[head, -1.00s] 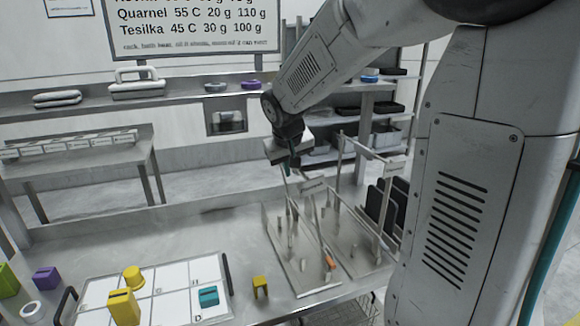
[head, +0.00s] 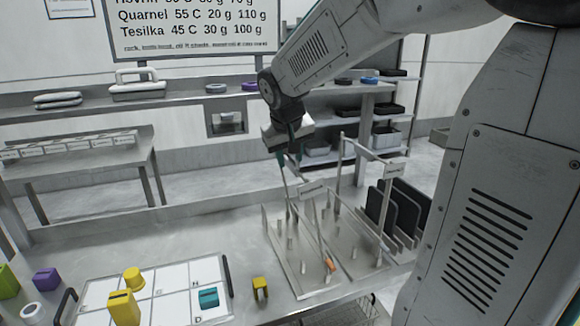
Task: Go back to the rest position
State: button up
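My gripper (head: 288,158) is at the end of my arm, in the upper middle of the head view. It points down above the back of a metal rack with upright pegs (head: 278,262). A thin teal and dark upright shape shows just below it, and I cannot tell whether the gripper touches it. The fingers are small and dark, so I cannot tell whether they are open or shut.
A white gridded tray (head: 170,275) with yellow and teal pieces (head: 208,298) lies front left. A yellow piece (head: 260,288) stands between tray and rack. Dark panels (head: 405,210) stand in slots at right. A shelf (head: 375,110) stands behind.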

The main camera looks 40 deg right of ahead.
jog(key=shift+v, duration=1.3)
jog(key=s+a+n+t+y, duration=0.1)
jog(key=s+a+y, duration=0.1)
jog(key=s+a, duration=0.6)
jog(key=s+a+n+t+y, duration=0.15)
jog(key=s+a, duration=0.35)
jog(key=s, duration=0.5)
jog(key=s+f+g, duration=0.5)
jog(key=s, duration=0.3)
jog(key=shift+a, duration=0.2)
jog(key=shift+o, duration=0.3)
